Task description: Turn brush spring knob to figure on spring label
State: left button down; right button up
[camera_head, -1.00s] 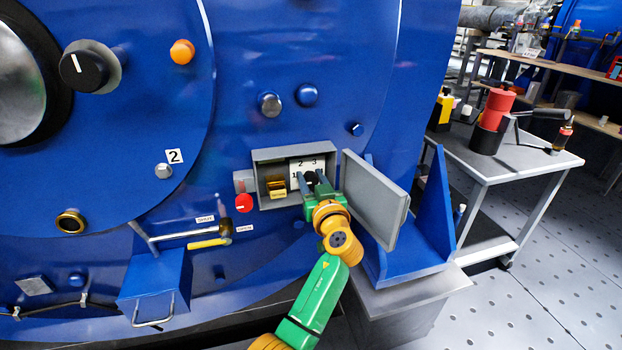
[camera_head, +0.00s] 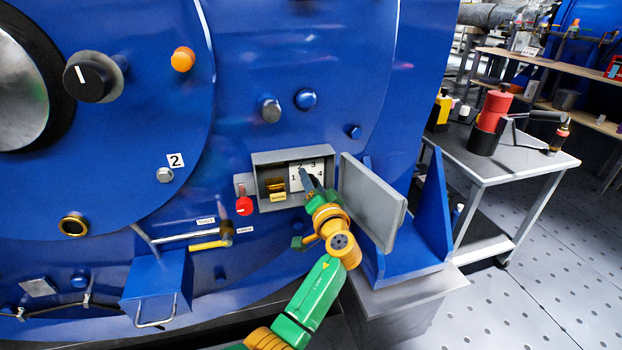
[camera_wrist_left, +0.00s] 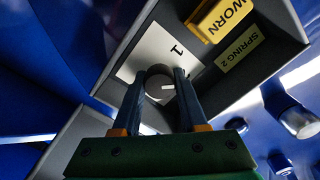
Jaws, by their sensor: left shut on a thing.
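The brush spring knob (camera_wrist_left: 158,84) is a round dark knob with a short white mark, seen between the fingers in the left wrist view. It sits on a white dial plate (camera_head: 295,170) with figures 1 to 4, inside an open grey box (camera_head: 262,172). My left gripper (camera_wrist_left: 158,90) is shut on the knob; its fingers (camera_head: 307,180) hide the knob in the head view. The mark lies sideways in the wrist picture; I cannot tell which figure it meets.
The box's grey door (camera_head: 372,205) stands open just right of my left arm. A brush tagged "WORN" (camera_wrist_left: 224,16) is beside the dial. A grey cart (camera_head: 475,165) stands at the right.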

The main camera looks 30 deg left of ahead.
pick_arm(q)
jog(key=shift+m+p, duration=0.3)
jog(key=shift+m, duration=0.9)
pick_arm(e)
jog(key=shift+s+d, duration=0.4)
jog(key=shift+s, duration=0.1)
jog(key=shift+w, duration=0.1)
pick_arm(q)
jog(key=shift+m, duration=0.3)
pick_arm(e)
jog(key=shift+s+d+f, duration=0.1)
jog(key=shift+s+d, duration=0.05)
jog(key=shift+s, duration=0.1)
pick_arm(q)
jog(key=c, duration=0.5)
grip_release()
